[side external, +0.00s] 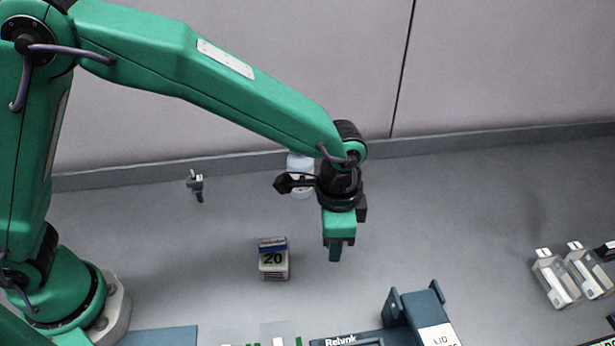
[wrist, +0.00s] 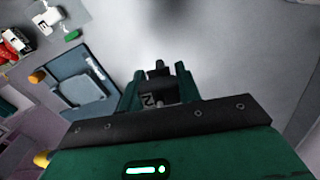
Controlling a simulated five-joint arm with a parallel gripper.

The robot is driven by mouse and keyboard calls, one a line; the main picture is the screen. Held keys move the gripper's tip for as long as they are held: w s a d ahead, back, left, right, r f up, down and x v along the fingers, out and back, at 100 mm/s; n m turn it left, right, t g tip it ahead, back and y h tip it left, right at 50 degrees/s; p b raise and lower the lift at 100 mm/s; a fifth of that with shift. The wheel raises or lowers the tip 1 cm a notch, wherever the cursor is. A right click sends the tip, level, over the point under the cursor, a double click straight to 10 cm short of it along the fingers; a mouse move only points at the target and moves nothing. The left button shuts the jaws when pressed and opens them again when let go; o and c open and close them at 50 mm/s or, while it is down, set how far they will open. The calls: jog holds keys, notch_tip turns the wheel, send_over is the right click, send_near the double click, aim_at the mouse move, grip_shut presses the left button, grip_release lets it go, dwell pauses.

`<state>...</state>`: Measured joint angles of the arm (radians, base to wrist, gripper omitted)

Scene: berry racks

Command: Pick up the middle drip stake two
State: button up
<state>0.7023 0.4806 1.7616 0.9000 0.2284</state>
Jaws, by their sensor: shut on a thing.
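My gripper (side external: 337,250) hangs pointing down above the grey floor, right of the small box marked 20. In the wrist view my gripper (wrist: 158,98) is shut on a small dark drip stake (wrist: 157,72). Its pale label, with what looks like a 2 (wrist: 148,100), shows between the green fingers. The held stake is mostly hidden by the fingers in the side view. Another small grey and dark piece, possibly a stake (side external: 196,186), lies apart at the back left.
The box marked 20 (side external: 273,260) stands left of my gripper. A blue-grey holder (side external: 414,314) with a lid label is at the front. White blocks (side external: 555,279) stand at the right. A white round container (side external: 300,170) is partly hidden behind my wrist. Floor between is clear.

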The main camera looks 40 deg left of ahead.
jog(key=s+d+r, duration=0.3)
jog(key=s+r, duration=0.1)
jog(key=s, duration=0.3)
jog(key=shift+r, duration=0.35)
